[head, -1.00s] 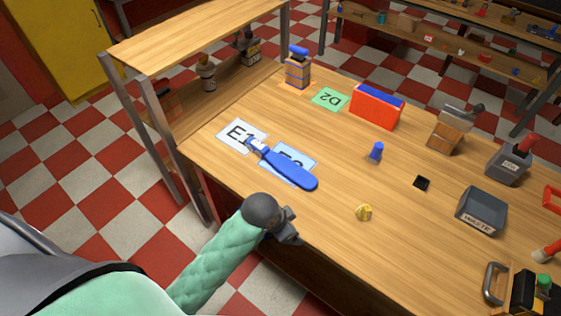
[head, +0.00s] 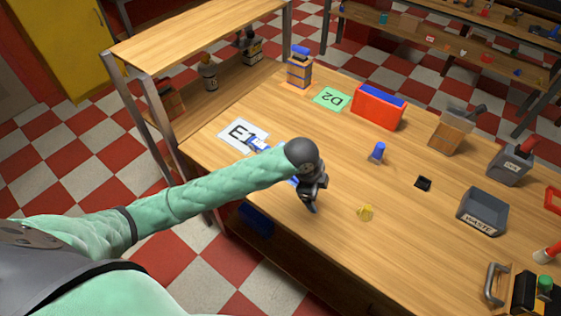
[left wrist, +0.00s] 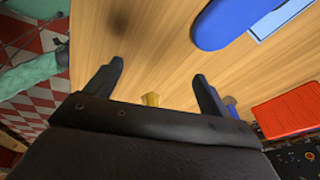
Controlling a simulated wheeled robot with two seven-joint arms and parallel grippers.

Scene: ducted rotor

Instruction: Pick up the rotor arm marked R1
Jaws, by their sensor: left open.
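My right gripper is not in view.
A small yellow piece (head: 366,211) and a blue peg (head: 377,152) stand right of my gripper. Further off are a red box (head: 378,110), a green D2 card (head: 331,98) and a waste tray (head: 481,222). A shelf (head: 200,35) rises at the left.

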